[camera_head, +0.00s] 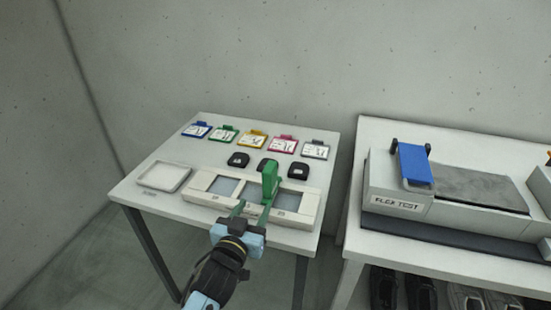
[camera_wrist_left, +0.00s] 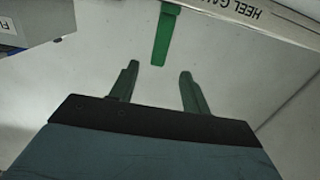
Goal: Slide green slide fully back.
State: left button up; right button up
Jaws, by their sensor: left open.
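The green slide (camera_head: 270,179) stands upright on the pale gauge fixture (camera_head: 314,207) on the left table, right of the fixture's middle. In the left wrist view a green bar (camera_wrist_left: 165,36), apparently part of the slide, sticks out past a strip lettered "HEEL GA...". My left gripper (camera_head: 253,206) is open and empty, with green fingers, at the fixture's front edge. In the wrist view its fingertips (camera_wrist_left: 159,69) lie on either side of the bar's line, just short of its end, with no contact visible. My right gripper is not in view.
A white tray (camera_head: 164,177) lies left of the fixture. Behind are several black pieces (camera_head: 238,159) and a row of coloured clip tags (camera_head: 252,139). On the right table stands a "FLEX TEST" device (camera_head: 397,205) with a blue flap (camera_head: 414,164); shoes (camera_head: 420,292) sit below.

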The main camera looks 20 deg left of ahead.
aim_at(270, 169)
pick_arm(q)
jog(key=w, duration=0.4)
jog(key=w+r+b, duration=0.1)
jog(key=w, duration=0.3)
jog(key=w+r, duration=0.1)
jog(key=w, duration=0.3)
jog(key=shift+d+b, duration=0.15)
jog(key=shift+b, duration=0.2)
jog(key=shift+w, duration=0.85)
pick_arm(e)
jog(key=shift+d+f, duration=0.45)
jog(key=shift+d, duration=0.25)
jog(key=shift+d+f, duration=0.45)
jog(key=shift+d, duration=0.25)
pick_arm(q)
grip_shut()
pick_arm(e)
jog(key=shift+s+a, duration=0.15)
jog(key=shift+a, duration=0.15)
